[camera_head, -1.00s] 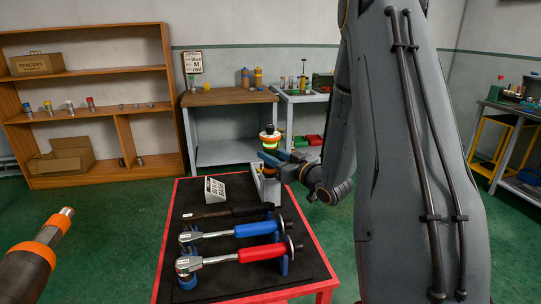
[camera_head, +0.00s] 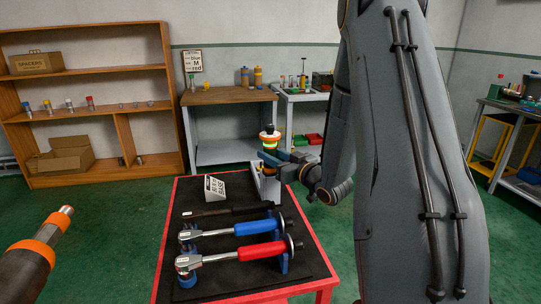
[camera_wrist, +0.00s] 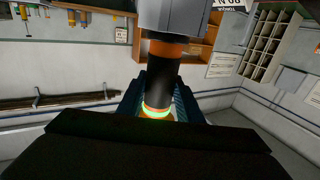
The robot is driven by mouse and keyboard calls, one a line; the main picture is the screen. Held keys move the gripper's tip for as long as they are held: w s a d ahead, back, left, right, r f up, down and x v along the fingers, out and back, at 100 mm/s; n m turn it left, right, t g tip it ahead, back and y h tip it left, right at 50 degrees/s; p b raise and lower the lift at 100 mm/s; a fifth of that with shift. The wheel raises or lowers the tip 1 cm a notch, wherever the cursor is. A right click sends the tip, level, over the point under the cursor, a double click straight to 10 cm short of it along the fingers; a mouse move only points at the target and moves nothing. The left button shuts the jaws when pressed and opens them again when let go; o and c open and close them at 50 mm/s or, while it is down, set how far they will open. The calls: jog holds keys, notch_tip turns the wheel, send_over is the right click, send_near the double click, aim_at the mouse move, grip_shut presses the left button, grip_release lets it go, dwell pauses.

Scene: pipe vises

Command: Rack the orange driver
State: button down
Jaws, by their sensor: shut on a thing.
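The orange driver (camera_head: 269,137) stands upright in my gripper (camera_head: 283,157), with a black top, orange bands and a lit green ring. In the wrist view, its dark shaft (camera_wrist: 160,85) runs between the jaws (camera_wrist: 160,105), with an orange collar at the far end. That end meets a grey block, which shows in the head view as a grey holder (camera_head: 268,188) at the back right of the red table. I cannot tell whether the driver is seated in the holder or only against it. My gripper is shut on the driver.
The red table (camera_head: 313,245) has a black mat bearing torque wrenches with a red grip (camera_head: 262,252), a blue grip (camera_head: 254,228) and a black grip (camera_head: 250,209). A white label block (camera_head: 215,187) stands behind. A banded cylinder (camera_head: 38,250) juts in at lower left.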

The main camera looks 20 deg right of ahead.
jog(key=c, duration=1.2)
grip_release()
jog(key=shift+f, duration=0.1)
jog(key=b+v, duration=0.1)
jog(key=v, duration=0.6)
jog(key=shift+s+d, duration=0.15)
jog(key=shift+s, duration=0.2)
